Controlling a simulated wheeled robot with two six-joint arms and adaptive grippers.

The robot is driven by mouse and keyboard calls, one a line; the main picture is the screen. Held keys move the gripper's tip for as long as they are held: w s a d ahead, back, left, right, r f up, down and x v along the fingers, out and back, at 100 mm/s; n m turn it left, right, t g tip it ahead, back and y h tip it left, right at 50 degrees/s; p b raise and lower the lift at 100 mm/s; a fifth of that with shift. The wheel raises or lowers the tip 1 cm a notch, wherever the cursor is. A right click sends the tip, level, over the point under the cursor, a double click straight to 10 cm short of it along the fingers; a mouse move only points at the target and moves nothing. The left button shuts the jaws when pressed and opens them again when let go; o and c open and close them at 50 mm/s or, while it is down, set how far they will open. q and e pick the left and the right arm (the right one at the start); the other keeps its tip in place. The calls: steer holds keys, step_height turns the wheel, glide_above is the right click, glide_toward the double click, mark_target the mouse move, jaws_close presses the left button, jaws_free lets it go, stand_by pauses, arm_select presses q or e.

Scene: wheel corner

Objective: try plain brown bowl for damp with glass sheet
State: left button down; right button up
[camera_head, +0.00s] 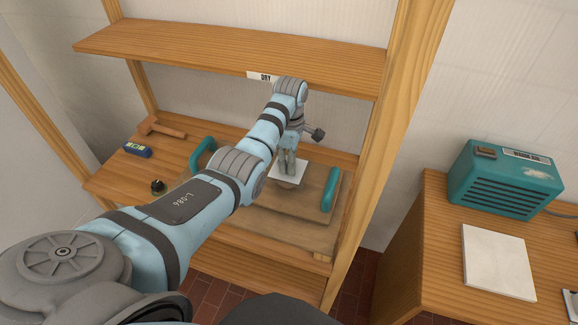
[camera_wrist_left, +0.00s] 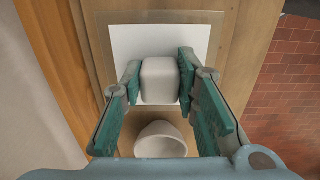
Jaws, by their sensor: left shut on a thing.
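My left gripper (camera_head: 287,163) reaches down over the board on the bench. In the left wrist view its teal fingers (camera_wrist_left: 160,85) are closed on the sides of a pale, rounded block. A small pale brown bowl (camera_head: 288,186) shows just below the sheet's near edge. It also shows in the wrist view (camera_wrist_left: 160,142). I cannot tell whether sheet and bowl touch. My right gripper is not in view.
The brown board (camera_head: 310,205) has teal handles (camera_head: 330,190) at its sides. A wooden mallet (camera_head: 160,128), a blue device (camera_head: 137,150) and a dark knob (camera_head: 158,186) lie left. A shelf (camera_head: 230,45) hangs above.

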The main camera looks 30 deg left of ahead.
arm_select(q)
step_height(320, 180, up, 3)
steer(key=shift+r+p, duration=0.2)
steer(key=shift+p, duration=0.85)
steer(key=shift+r, duration=1.3)
